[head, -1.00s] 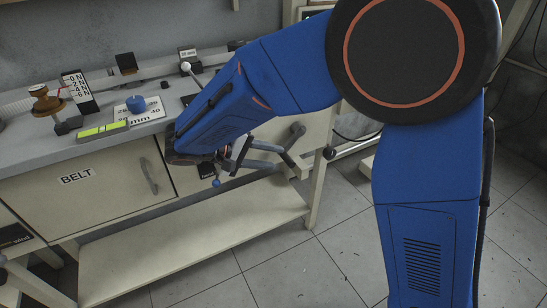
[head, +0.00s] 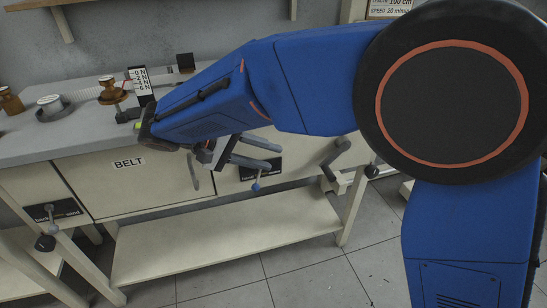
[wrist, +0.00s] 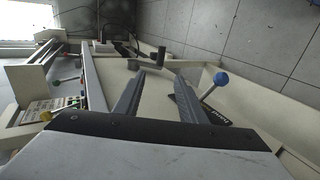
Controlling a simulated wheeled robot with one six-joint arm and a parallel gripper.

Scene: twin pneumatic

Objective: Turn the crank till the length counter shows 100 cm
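The crank (head: 335,158) is a dark grey handle at the right end of the bench front in the head view. My gripper (head: 276,157) is in front of the bench, left of the crank and apart from it. In the wrist view my gripper (wrist: 160,80) has its two fingers spread with nothing between them. A card (head: 392,9) at the top right edge reads 100 cm and 20 m/min, partly cut off. I cannot make out a counter reading.
A blue-knobbed lever (head: 256,187) stands out below my gripper and shows right of the fingers in the wrist view (wrist: 221,78). The BELT cabinet door (head: 145,185) is at left. A lower shelf (head: 220,245) spans the bench. Tiled floor (head: 330,270) lies free in front.

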